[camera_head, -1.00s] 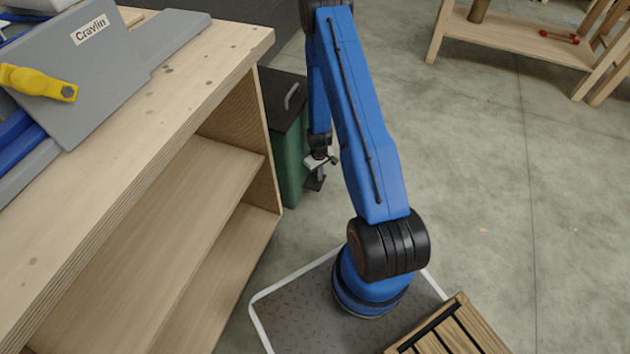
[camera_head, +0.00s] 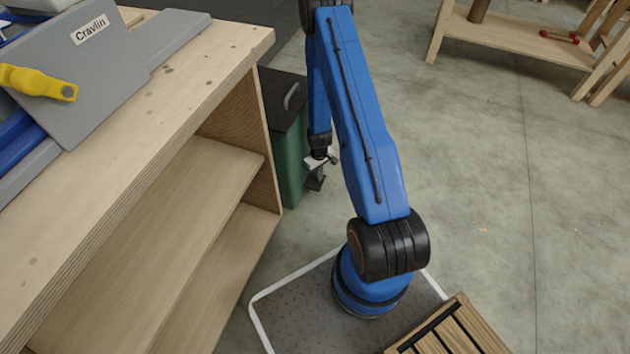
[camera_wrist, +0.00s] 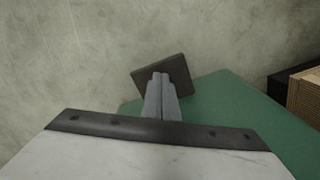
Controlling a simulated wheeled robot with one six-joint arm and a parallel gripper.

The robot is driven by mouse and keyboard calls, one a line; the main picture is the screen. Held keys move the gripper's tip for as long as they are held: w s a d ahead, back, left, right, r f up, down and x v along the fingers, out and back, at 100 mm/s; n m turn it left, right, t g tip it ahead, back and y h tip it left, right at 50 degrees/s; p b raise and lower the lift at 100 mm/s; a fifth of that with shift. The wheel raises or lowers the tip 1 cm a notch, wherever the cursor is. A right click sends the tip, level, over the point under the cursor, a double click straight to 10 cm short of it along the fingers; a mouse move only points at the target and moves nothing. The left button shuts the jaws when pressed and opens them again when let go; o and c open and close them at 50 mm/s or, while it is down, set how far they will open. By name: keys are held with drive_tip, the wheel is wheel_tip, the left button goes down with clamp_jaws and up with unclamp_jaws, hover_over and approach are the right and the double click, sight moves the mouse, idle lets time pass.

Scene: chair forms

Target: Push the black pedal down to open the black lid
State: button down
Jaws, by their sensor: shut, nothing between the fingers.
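A green bin (camera_head: 290,168) with a black lid (camera_head: 282,98) stands beside the wooden bench. The lid lies flat and closed, with a grey handle on top. The black pedal (camera_head: 314,184) sticks out low at the bin's right side. My gripper (camera_head: 319,175) points down at the pedal with its fingers together and nothing between them. In the wrist view, the fingertips (camera_wrist: 159,80) overlap the dark square pedal (camera_wrist: 178,72), with the green bin (camera_wrist: 232,105) to the right. I cannot tell whether the fingertips touch the pedal. The fingers hide part of it.
A wooden bench (camera_head: 215,70) with shelves stands close to the bin's left. A grey and blue machine (camera_head: 95,75) sits on it. Wooden slats (camera_head: 465,330) lie at the lower right. A wooden table (camera_head: 515,42) stands far right. The concrete floor (camera_head: 480,190) on the right is clear.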

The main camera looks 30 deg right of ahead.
drive_tip(key=shift+f, duration=0.1)
idle(0.4)
drive_tip(key=shift+f, duration=1.5)
drive_tip(key=shift+r, duration=0.1)
wheel_tip(320, 180, up, 10)
idle(1.4)
idle(0.5)
